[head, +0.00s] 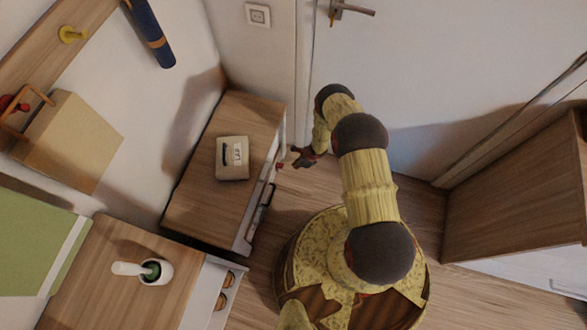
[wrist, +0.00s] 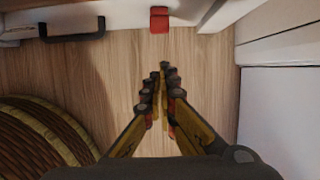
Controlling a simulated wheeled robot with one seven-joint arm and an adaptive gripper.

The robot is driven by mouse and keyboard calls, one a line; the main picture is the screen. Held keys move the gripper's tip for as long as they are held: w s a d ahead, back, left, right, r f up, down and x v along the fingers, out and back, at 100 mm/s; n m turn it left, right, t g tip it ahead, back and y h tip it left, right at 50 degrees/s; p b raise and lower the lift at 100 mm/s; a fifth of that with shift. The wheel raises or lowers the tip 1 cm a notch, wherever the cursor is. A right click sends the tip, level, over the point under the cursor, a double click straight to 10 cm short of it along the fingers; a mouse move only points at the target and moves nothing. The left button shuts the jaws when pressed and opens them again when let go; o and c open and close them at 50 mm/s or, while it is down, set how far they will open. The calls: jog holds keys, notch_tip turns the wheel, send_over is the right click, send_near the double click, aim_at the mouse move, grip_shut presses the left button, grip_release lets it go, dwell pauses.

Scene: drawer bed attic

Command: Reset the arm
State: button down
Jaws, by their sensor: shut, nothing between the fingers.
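My arm reaches up from my round base in the head view and bends over to the left. My gripper (head: 300,158) is beside the right front edge of the wooden drawer cabinet (head: 200,213). In the wrist view my gripper (wrist: 163,72) points over the wooden floor, its fingertips together with nothing between them. A small red object (wrist: 159,19) is at the cabinet front just beyond the fingertips. A dark drawer handle (wrist: 72,30) is to its left.
A small box (head: 232,158) lies on the cabinet top. A white door (head: 440,70) stands behind my arm. A wooden unit (head: 515,190) is at the right, with bare floor (head: 430,215) between.

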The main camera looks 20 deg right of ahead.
jog(key=p+v, duration=0.2)
jog(key=v, duration=0.4)
jog(key=shift+a+r, duration=0.15)
jog(key=shift+r, duration=0.25)
